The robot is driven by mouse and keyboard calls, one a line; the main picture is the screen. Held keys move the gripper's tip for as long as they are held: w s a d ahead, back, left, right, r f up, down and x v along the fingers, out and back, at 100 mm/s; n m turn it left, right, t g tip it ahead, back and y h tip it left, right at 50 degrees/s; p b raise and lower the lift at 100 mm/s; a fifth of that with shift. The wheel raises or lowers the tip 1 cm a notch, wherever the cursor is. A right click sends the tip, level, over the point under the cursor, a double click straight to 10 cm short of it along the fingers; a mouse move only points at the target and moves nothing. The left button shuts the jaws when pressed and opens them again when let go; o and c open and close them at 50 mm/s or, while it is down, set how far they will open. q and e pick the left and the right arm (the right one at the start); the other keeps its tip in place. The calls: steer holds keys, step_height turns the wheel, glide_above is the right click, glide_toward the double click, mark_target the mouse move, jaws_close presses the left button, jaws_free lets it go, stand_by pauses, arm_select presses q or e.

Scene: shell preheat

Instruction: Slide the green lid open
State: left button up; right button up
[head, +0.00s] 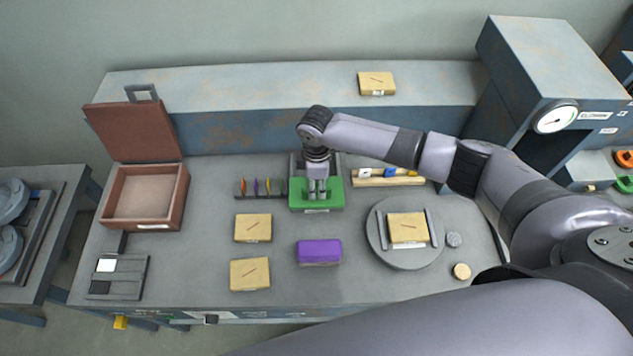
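The green lid (330,201) is a flat green top on a small box near the middle back of the bench. A grey part (296,164) shows behind it. My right gripper (317,196) points down at the lid, with its fingertips at or just above the lid's top. The fingers look close together, but whether they are open or shut, or touch the lid, is too small to tell. My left gripper is not in view.
A purple box (319,252) stands in front, near wooden blocks (253,228). A rack with coloured pieces (260,188) is left of the lid; a wooden strip (400,181) is right. A round plate (405,258) lies front right. An open brown box (182,200) stands left.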

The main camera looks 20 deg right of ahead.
steer(key=shift+f, duration=0.35)
steer(key=shift+c, duration=0.3)
jaws_close()
steer(key=shift+w, duration=0.1)
stand_by(0.4)
